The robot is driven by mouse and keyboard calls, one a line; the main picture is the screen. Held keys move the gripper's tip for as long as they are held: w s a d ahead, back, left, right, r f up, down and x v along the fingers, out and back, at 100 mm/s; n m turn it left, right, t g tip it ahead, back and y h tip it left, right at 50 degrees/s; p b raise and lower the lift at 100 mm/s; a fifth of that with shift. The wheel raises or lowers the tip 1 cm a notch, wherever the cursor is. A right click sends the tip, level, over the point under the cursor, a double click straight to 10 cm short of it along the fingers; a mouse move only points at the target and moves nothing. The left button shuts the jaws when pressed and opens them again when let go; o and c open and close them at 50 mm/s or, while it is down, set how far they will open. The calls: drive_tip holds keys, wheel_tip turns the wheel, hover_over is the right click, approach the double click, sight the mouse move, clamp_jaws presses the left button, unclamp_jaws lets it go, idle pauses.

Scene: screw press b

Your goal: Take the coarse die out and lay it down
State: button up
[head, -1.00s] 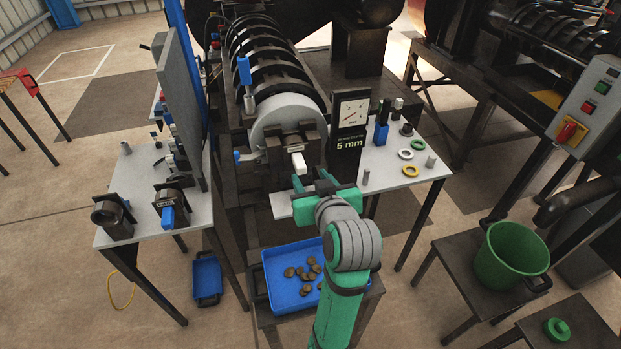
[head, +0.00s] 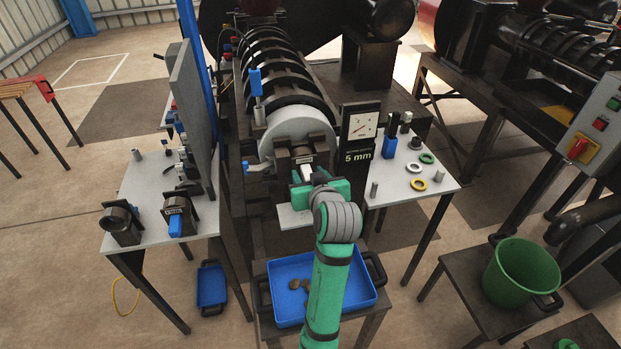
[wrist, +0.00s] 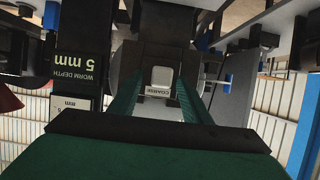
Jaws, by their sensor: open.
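The coarse die (head: 301,155) is a dark block seated in the front of the press, below the light grey ring (head: 283,131). Its pale handle (wrist: 161,77) carries the word COARSE in the wrist view. My gripper (head: 309,178) is at the front of the press, in line with the handle. In the wrist view my green fingers (wrist: 157,88) are open, one on each side of the handle, with gaps to it. In the head view my gripper and arm hide part of the handle.
A grey table (head: 147,185) at left holds a blue-handled block (head: 177,217) and a dark ring-shaped piece (head: 120,224). A 5 mm gauge (head: 358,135) stands right of the press. A blue tray (head: 283,270) with brown pieces lies below my arm.

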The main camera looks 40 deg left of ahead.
drive_tip(key=shift+r, duration=0.1)
clamp_jaws()
idle(0.3)
drive_tip(key=shift+s+d, duration=1)
drive_tip(key=shift+d, duration=0.2)
idle(0.5)
drive_tip(key=shift+s+d, duration=1.6)
drive_tip(key=shift+d, duration=0.25)
